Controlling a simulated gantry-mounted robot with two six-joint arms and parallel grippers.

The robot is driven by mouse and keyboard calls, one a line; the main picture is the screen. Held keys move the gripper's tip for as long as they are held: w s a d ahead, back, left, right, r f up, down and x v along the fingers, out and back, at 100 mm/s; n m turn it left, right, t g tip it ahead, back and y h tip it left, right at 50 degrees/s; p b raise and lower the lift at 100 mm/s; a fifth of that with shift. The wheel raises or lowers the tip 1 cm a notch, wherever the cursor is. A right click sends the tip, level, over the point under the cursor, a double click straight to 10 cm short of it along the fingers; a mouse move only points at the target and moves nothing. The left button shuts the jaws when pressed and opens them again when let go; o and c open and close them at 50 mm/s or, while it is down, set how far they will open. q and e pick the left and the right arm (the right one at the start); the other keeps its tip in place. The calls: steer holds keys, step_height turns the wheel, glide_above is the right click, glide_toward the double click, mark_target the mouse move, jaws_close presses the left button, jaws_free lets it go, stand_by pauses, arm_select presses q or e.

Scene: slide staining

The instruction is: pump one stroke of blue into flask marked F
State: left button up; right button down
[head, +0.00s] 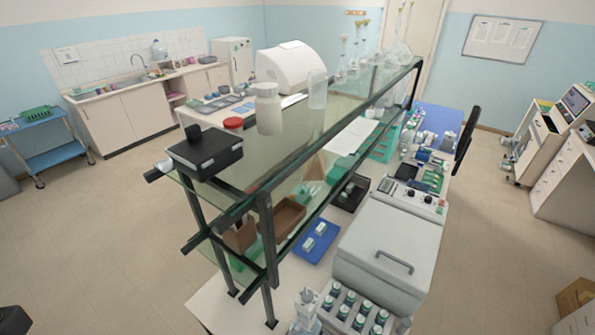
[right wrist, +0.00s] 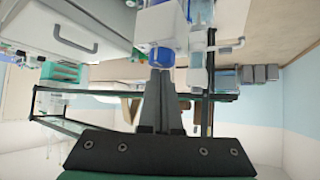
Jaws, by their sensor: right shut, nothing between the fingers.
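In the right wrist view my right gripper (right wrist: 160,75) is shut and empty. Its fingertips point at a blue part (right wrist: 162,57) on a white body (right wrist: 162,25); whether they touch cannot be told. I cannot tell for sure that this is the blue pump. In the head view a clear and white bottle (head: 306,303) stands at the bottom edge, beside a rack of capped bottles (head: 354,309). Glass flasks (head: 346,66) stand far along the top shelf; no letter F is readable. Neither gripper is identifiable in the head view.
A glass shelf unit with a dark frame (head: 264,222) stands over the bench. A grey lidded machine (head: 386,248) stands to its right. A blue tray (head: 317,243) lies under the shelf.

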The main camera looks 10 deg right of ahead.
steer(key=shift+f+b, duration=0.3)
steer(key=shift+f, duration=1.25)
steer(key=shift+f+p, duration=0.2)
steer(key=shift+p, duration=0.55)
stand_by(0.5)
steer(key=shift+r, duration=3.15)
step_height(320, 180, up, 5)
